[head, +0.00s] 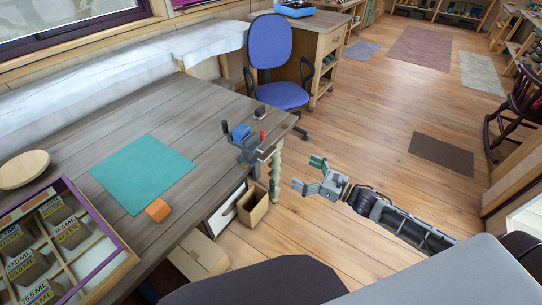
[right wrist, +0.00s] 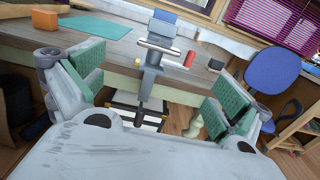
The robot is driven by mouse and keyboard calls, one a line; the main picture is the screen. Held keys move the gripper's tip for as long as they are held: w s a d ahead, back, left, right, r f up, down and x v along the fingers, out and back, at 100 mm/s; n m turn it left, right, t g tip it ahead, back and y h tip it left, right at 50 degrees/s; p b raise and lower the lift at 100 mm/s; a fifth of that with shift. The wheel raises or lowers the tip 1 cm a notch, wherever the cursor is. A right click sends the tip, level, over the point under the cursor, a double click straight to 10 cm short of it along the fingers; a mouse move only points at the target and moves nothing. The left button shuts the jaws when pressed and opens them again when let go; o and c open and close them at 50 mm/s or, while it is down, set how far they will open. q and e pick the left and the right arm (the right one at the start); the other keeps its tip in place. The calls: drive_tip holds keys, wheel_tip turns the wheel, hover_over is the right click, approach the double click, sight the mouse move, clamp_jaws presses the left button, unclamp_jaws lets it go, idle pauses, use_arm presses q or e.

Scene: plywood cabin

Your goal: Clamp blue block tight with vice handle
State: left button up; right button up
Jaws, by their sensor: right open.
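A grey vice (head: 247,154) is mounted on the near right edge of the wooden table. The blue block (head: 240,131) sits at its top, between or on its jaws; how tightly it is held I cannot tell. In the right wrist view the blue block (right wrist: 165,17) shows above the vice (right wrist: 152,68), whose dark bar hangs below the table edge. I cannot make out clearly which part is the handle. My right gripper (head: 308,174) is open and empty, apart from the vice and to its right, with green finger pads facing the table. My left gripper is not in view.
A red cylinder (head: 262,137) and a small dark block (head: 260,112) are near the vice. A teal mat (head: 140,170), an orange block (head: 158,210) and a purple-edged divided tray (head: 110,240) are on the table. A blue chair (head: 270,45) stands behind; open floor lies right.

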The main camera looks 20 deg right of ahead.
drive_tip(key=shift+w+a, duration=0.1)
approach(271, 155)
drive_tip(key=shift+x, duration=2.2)
drive_tip(key=shift+p+x, duration=0.35)
drive_tip(key=shift+x, duration=2.4)
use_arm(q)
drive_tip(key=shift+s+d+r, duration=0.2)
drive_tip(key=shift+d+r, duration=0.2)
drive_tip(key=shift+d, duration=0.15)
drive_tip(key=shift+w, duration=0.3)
